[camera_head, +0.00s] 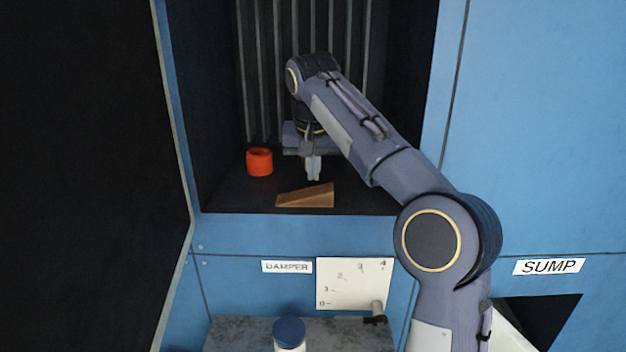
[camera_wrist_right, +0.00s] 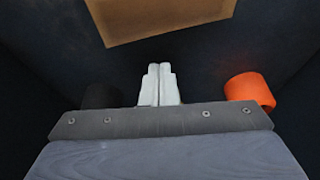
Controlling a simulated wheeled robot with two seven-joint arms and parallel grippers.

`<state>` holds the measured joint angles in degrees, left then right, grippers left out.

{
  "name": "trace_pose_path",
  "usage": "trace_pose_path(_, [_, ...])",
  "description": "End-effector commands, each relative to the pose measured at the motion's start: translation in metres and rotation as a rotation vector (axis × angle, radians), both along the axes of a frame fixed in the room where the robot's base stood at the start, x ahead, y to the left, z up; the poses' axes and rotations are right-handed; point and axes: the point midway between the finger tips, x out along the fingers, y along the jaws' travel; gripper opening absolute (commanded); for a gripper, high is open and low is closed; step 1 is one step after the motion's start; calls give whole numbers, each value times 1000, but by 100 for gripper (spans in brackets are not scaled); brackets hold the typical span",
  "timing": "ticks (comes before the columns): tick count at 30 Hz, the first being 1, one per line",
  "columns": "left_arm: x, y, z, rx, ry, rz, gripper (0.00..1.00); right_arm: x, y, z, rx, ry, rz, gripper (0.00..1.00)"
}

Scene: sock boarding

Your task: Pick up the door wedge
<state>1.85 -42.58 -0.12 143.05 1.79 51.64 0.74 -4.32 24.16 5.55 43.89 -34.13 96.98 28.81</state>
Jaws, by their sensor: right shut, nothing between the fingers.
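The door wedge (camera_head: 308,196) is a brown-orange wedge lying on the dark floor of the recess in the blue cabinet, near its front edge. In the right wrist view the wedge (camera_wrist_right: 158,18) shows at the top, ahead of the fingertips and apart from them. My right gripper (camera_head: 313,178) reaches into the recess and points down, just behind the wedge. Its two pale fingers (camera_wrist_right: 159,72) are shut together with nothing between them. My left gripper is not in view.
An orange-red ring-like cylinder (camera_head: 259,163) stands left of my right gripper; it also shows in the right wrist view (camera_wrist_right: 250,90). Vertical bars (camera_head: 262,70) line the recess's back. Below are a DAMPER label (camera_head: 287,267), a white scale plate (camera_head: 345,280) and a blue-capped jar (camera_head: 289,332).

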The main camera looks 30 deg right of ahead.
Motion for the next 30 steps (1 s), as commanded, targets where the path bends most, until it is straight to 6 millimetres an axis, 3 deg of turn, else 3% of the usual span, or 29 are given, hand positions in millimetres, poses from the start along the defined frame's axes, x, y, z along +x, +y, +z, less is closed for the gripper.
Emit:
trace_pose_path(6, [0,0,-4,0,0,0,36,-22,13,2,0,-3,2,0])
trace_pose_path(20, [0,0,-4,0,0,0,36,-27,16,3,0,-4,1,0])
trace_pose_path(27, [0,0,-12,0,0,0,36,-50,30,2,-1,-4,2,0])
trace_pose_path(30, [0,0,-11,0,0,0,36,-51,31,3,0,-3,-1,0])
